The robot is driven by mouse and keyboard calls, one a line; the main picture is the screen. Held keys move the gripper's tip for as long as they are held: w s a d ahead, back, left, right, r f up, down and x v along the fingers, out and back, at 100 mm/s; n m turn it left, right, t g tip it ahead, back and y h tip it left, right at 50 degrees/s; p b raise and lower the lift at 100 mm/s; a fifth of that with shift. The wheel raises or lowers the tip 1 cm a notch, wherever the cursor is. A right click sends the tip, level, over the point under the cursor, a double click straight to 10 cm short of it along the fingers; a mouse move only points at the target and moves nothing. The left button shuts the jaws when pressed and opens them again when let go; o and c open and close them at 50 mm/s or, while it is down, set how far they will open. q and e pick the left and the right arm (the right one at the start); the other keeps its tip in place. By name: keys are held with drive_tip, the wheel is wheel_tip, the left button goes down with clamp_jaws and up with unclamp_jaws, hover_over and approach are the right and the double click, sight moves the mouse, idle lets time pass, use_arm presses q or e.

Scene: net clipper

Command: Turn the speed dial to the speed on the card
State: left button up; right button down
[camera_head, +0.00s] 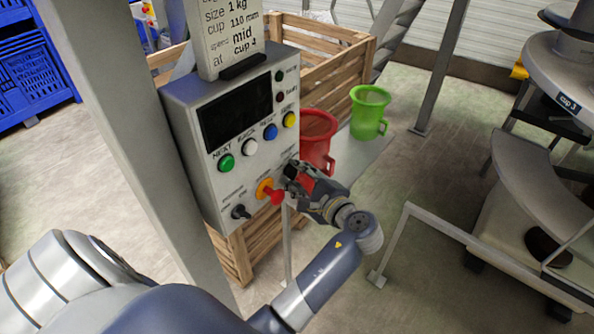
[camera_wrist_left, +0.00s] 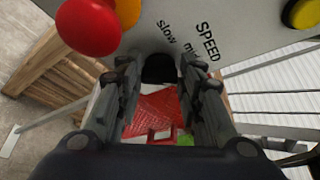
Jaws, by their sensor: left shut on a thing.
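The card (camera_head: 230,35) stands on top of the grey control box (camera_head: 190,120) and its speed line reads "mid". The speed dial (camera_wrist_left: 158,68) is a black knob under the word SPEED in the left wrist view. "slow" and part of another label show beside it. My left gripper (camera_head: 298,178) is at the lower right of the box front, its fingers (camera_wrist_left: 160,88) shut on the dial from both sides. The dial's pointer cannot be made out. In the head view the gripper mostly hides the dial. My right gripper is not in view.
A red stop button (camera_head: 277,197) on a yellow base sits close left of the gripper. A black switch (camera_head: 240,212) and coloured buttons (camera_head: 228,162) are on the box. Red (camera_head: 318,140) and green (camera_head: 369,110) cups stand behind. A metal rail (camera_head: 440,228) is at the right.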

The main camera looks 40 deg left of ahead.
use_arm(q)
drive_tip(key=n+b, duration=0.1)
drive_tip(key=b, duration=0.1)
drive_tip(key=f+n+t+b, duration=0.1)
drive_tip(key=n+b, duration=0.1)
drive_tip(key=n+y+b, duration=0.1)
drive_tip(key=b, duration=0.2)
drive_tip(key=shift+f+t, duration=0.25)
drive_tip(key=shift+t, duration=0.15)
drive_tip(key=shift+w+r+n+y+b, duration=0.15)
drive_tip(key=shift+n+y+b, duration=0.15)
drive_tip(key=shift+n+b, duration=0.6)
drive_tip(key=shift+d+r+b, duration=0.1)
drive_tip(key=shift+r+b, duration=0.1)
drive_tip(key=shift+b, duration=0.15)
drive_tip(key=shift+r, duration=0.1)
drive_tip(key=o, duration=0.8)
drive_tip(key=shift+o, duration=1.3)
drive_tip(key=shift+w, duration=0.15)
